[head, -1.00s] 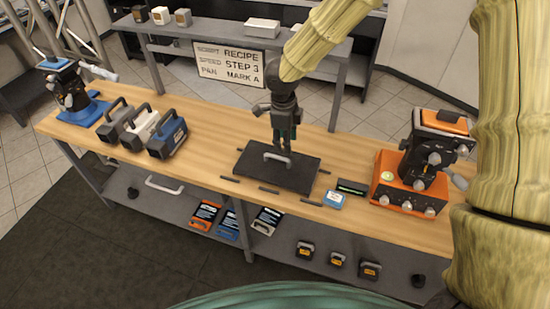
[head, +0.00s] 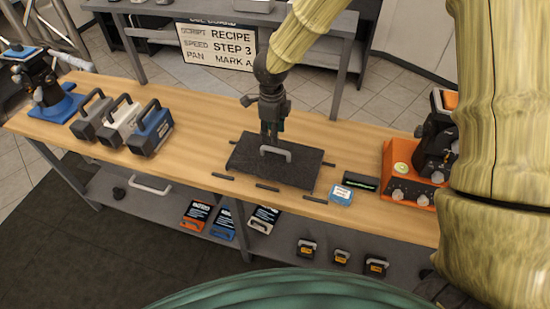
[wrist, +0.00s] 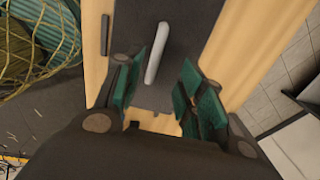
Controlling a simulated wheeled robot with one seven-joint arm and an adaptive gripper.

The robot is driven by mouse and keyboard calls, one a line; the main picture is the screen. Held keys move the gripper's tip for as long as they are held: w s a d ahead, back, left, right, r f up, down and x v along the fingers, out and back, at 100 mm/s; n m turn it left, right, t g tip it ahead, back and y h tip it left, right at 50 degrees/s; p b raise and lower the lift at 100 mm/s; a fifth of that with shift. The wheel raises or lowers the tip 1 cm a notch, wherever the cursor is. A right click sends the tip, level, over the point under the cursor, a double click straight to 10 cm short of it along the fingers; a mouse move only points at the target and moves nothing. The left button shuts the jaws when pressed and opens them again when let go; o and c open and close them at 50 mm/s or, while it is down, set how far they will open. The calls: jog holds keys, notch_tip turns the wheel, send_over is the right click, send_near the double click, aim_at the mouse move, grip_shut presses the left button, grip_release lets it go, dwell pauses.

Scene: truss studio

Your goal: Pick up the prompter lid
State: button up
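The prompter lid (head: 250,165) is a flat dark panel lying on the wooden bench, with a pale grey bar handle (head: 276,151) standing up from its middle. My gripper (head: 270,139) is over the far part of the lid, close to the handle, pointing down. In the wrist view my gripper (wrist: 160,84) has its green-padded fingers apart with nothing between them. The handle (wrist: 157,52) shows just beyond the fingertips, on the dark lid (wrist: 186,40). I cannot tell the exact height of the fingertips above the lid.
Short dark strips (head: 267,187) lie around the lid. A blue-and-white box (head: 341,195) and a dark display (head: 360,181) are to its right, before an orange unit (head: 405,185). Handled cases (head: 151,133) stand left. The bench (head: 205,140) between is clear.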

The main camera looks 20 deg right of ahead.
aim_at(275, 149)
notch_tip(275, 149, down, 3)
jog(key=shift+w+d+f, duration=0.1)
jog(key=shift+w+f, duration=0.05)
jog(key=shift+s+d+f+p, duration=0.1)
jog(key=shift+s+f+p, duration=0.1)
jog(key=shift+f+p, duration=0.55)
jog(key=shift+s+d+f+p, duration=0.1)
jog(key=shift+s+f+p, duration=0.15)
jog(key=shift+f, duration=0.9)
jog(key=shift+w+f, duration=0.15)
jog(key=shift+f, duration=0.75)
grip_shut()
